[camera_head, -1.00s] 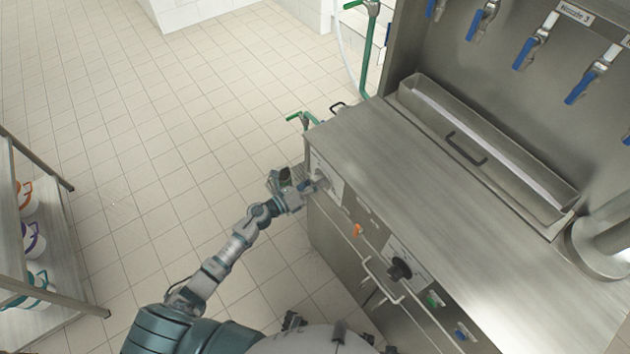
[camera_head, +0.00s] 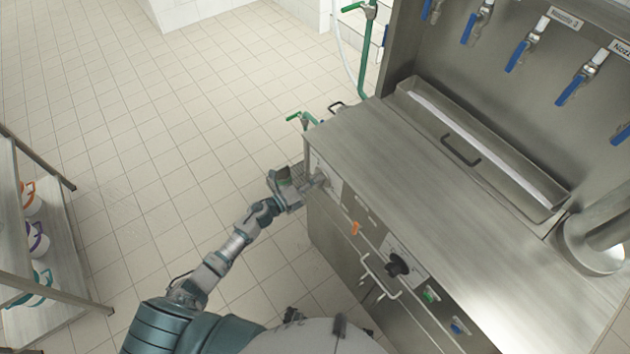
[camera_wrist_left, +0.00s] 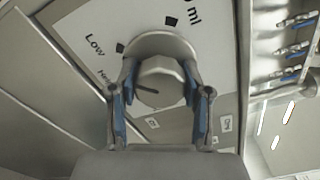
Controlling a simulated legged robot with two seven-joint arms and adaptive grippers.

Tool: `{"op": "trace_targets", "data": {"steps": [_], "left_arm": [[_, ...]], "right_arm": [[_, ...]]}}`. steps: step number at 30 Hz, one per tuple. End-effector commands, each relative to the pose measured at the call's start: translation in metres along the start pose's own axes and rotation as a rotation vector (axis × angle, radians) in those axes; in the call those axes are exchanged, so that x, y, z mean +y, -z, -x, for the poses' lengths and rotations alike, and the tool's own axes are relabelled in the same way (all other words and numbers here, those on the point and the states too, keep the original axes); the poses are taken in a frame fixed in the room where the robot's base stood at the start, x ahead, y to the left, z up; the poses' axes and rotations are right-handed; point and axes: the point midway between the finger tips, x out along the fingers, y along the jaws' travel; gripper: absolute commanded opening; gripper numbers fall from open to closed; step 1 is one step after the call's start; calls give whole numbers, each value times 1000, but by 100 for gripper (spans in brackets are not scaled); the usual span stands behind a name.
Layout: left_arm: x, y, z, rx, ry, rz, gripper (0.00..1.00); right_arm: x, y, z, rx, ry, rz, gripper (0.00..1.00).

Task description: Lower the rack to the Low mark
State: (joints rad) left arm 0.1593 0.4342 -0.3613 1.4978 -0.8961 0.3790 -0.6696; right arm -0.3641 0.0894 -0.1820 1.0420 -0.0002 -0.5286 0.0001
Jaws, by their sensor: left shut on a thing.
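A round grey knob (camera_wrist_left: 160,82) with a dark pointer line sits on a white dial plate (camera_wrist_left: 75,30) in the left wrist view. The "Low" mark (camera_wrist_left: 94,45) is up and left of the knob; another mark and "ml" lettering are at the top. The pointer line lies towards the left side of the knob; its exact aim is hard to tell. My left gripper (camera_wrist_left: 160,100) is shut on the knob, one blue-padded finger on each side. In the head view the left gripper (camera_head: 312,184) is at the counter's left end. I cannot tell which part is the rack.
The steel counter (camera_head: 400,170) carries a trough (camera_head: 490,150) with a dark handle. Blue-handled nozzles (camera_head: 525,45) line the back panel. A black knob (camera_head: 397,265) and white handle (camera_head: 380,277) are on the front. A shelf (camera_head: 65,250) with cups is left; floor between is clear.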

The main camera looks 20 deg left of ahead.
Motion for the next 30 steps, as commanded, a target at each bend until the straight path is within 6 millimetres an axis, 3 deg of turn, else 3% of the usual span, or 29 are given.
{"op": "trace_targets", "data": {"steps": [1, 7, 8, 10, 11, 22, 26, 30], "left_arm": [[-3, -8, -1, -15, 3, -3, 13], [-3, -8, -1, -15, 2, -3, 13], [-3, -8, -1, -15, 2, -4, 53], [-3, -8, -1, -14, 3, -4, 70], [-3, -7, -1, -13, 2, -4, 74], [0, -2, 5, -5, -1, -2, 74], [1, -1, 25, -3, -2, -1, 74], [2, -2, 57, -4, -3, -1, 74]], "right_arm": [[0, 0, 0, 0, 0, 0, 40], [0, 0, 0, 0, 0, 1, 40], [0, 0, 0, 0, 0, 1, 40], [0, 0, 0, 0, 0, 1, 40], [0, 0, 0, 0, 0, 1, 40], [0, 2, 1, 4, 1, -2, 40], [0, 2, 1, 3, 0, -1, 40], [0, 1, 1, 2, 0, -1, 40]]}}
